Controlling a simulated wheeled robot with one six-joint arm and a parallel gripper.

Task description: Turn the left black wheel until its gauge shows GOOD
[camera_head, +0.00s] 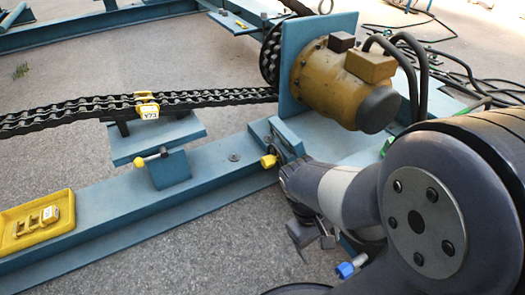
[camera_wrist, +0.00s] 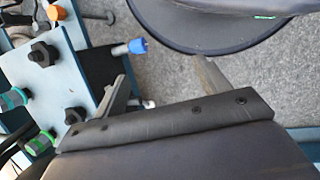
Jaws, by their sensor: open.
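Two small black wheels sit on a blue plate in the wrist view, an upper left one (camera_wrist: 43,53) and a lower one (camera_wrist: 75,115). I cannot tell which of them is the task's left wheel. A teal-ended cylinder (camera_wrist: 14,98) and a green-ended cylinder (camera_wrist: 40,143) lie along the plate's edge. No gauge reading is legible. My gripper (camera_wrist: 161,69) is open, its fingers apart with nothing between them, to the right of both wheels and touching neither. In the head view my gripper (camera_head: 310,235) hangs below the wrist; the wheels are not visible there.
A blue-tipped knob (camera_wrist: 137,45) juts out near my left finger; it also shows in the head view (camera_head: 345,270). A yellow motor (camera_head: 335,82), a chain (camera_head: 70,112) and a yellow tray (camera_head: 62,200) stand on the blue frame (camera_head: 215,178).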

